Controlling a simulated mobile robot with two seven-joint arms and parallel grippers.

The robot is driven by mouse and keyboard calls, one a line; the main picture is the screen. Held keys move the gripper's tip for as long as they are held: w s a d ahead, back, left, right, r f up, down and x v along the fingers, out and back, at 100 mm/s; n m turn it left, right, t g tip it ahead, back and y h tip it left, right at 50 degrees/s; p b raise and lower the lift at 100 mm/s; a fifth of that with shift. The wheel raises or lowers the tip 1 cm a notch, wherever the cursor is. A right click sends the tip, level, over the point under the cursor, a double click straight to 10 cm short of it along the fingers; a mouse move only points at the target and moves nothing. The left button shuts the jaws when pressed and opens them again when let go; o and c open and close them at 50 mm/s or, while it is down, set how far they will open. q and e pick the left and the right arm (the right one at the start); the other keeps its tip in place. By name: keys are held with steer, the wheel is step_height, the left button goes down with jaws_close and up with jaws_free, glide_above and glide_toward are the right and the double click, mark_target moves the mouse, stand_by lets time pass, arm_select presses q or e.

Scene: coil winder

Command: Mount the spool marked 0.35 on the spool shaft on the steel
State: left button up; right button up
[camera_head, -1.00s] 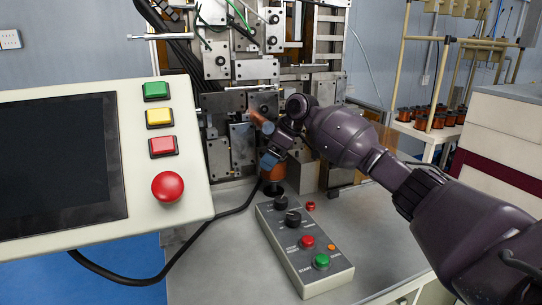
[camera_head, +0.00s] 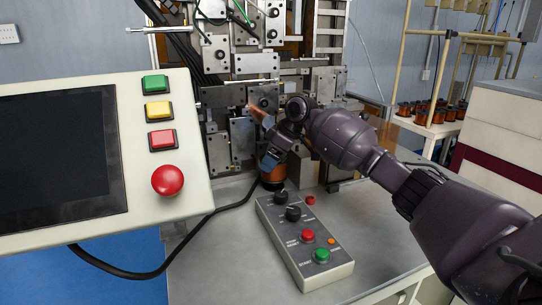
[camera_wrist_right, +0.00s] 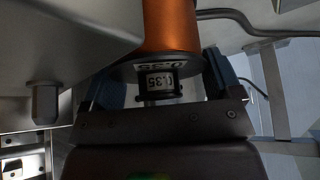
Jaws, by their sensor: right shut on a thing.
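The spool marked 0.35 (camera_wrist_right: 168,30) has orange-copper winding and a dark end flange with its label facing the right wrist camera. My right gripper (camera_wrist_right: 165,92) is shut on its dark labelled end, with a blue finger on each side. In the head view my right gripper (camera_head: 270,159) points down, with the spool (camera_head: 272,176) upright below it, close to the steel surface (camera_head: 220,225). I cannot tell whether the spool touches the steel. The spool shaft cannot be made out; the spool and gripper may hide it. My left gripper is out of view.
The winder's steel plates (camera_head: 240,140) rise right behind the gripper. A control box (camera_head: 305,245) with knobs and buttons stands in front of the spool. A large panel with a screen (camera_head: 60,150) fills the left. Several copper spools (camera_head: 440,112) stand on a table at the back right.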

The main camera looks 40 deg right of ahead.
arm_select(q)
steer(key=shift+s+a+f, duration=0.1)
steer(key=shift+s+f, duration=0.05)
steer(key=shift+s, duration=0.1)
arm_select(e)
steer(key=shift+s+a+f, duration=0.1)
steer(key=shift+f, duration=1)
steer(key=o, duration=1.1)
steer(key=shift+f, duration=0.2)
steer(key=shift+r, duration=0.15)
